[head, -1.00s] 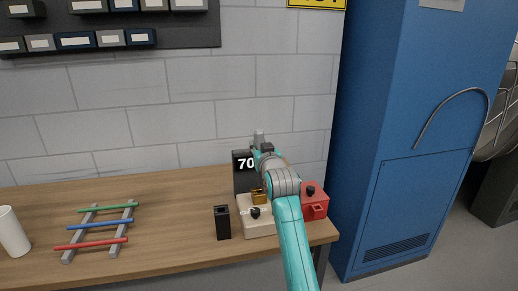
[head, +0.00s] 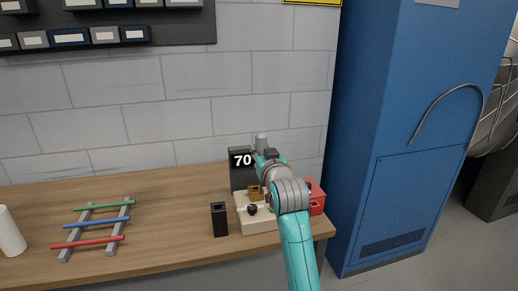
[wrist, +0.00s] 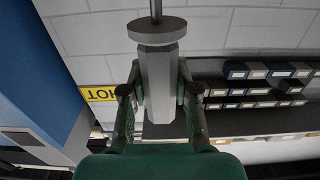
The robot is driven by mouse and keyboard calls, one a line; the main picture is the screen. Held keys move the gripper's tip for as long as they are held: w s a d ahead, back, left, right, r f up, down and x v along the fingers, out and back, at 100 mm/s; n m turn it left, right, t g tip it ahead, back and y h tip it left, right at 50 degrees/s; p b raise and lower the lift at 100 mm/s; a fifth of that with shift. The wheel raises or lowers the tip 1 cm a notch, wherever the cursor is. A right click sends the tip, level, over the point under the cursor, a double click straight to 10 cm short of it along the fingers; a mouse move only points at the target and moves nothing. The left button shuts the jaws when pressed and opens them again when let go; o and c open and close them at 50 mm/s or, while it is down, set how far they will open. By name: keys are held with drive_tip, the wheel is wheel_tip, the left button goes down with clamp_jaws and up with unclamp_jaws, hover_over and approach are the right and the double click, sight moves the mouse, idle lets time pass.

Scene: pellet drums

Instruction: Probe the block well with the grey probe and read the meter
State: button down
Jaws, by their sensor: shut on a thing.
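My gripper (wrist: 160,100) is shut on the grey probe (wrist: 160,75), whose handle has a round collar and a thin rod beyond it. In the head view the probe's grey end (head: 261,140) shows above my gripper (head: 262,156), in front of the meter. The black meter (head: 240,180) stands on the bench and reads 70. A brass block (head: 255,192) sits on a cream base (head: 257,222) with a black knob, below and left of my gripper. The block's well and the probe's tip cannot be made out in the head view.
A red box (head: 317,202) is partly behind my arm. A small black open holder (head: 219,220) stands left of the base. Further left are a rack (head: 90,230) with green, blue and red rods and a white cup (head: 10,232). A blue cabinet (head: 395,130) stands at right.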

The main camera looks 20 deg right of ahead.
drive_tip(key=shift+s+r, duration=0.2)
drive_tip(key=shift+s, duration=2.3)
